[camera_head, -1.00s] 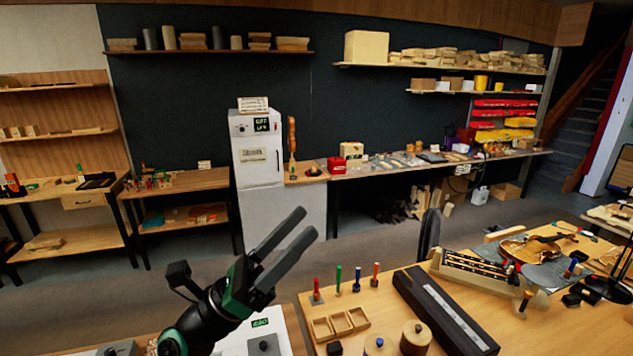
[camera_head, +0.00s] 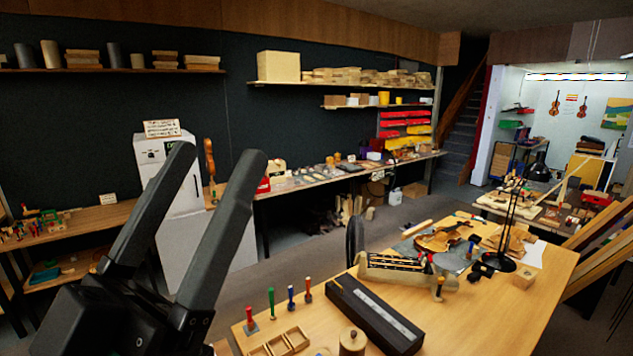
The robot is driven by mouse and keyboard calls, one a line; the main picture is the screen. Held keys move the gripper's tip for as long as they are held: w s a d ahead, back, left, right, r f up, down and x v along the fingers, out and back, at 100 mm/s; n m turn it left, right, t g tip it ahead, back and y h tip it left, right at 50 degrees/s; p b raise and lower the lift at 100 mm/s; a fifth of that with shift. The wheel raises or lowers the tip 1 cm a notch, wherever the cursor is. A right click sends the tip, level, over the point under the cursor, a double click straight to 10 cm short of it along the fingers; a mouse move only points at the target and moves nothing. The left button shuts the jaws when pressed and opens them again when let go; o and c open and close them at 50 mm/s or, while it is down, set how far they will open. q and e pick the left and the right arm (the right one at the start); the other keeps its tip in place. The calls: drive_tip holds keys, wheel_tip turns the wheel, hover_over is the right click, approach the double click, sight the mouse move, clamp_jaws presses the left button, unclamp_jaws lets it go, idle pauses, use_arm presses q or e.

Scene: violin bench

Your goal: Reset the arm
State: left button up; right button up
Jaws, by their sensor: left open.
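My left gripper (camera_head: 205,205) is large and close in the lower left of the head view. Its two long black fingers point up and to the right, spread apart, with nothing between them. It is raised in front of the white cabinet (camera_head: 165,160) and hides part of it. It is left of the workbench (camera_head: 500,310) and apart from the things on it. My right gripper is not in view.
On the workbench stand several coloured-handled tools (camera_head: 271,303), a compartment tray (camera_head: 280,344), a long black case (camera_head: 375,315), a wooden tool rack (camera_head: 405,272), a violin body (camera_head: 443,238) and a black lamp (camera_head: 505,262). The bench's front right is clear.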

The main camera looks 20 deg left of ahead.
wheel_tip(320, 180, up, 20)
drive_tip(key=p, duration=1.7)
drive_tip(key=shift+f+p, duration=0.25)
drive_tip(key=shift+p, duration=0.1)
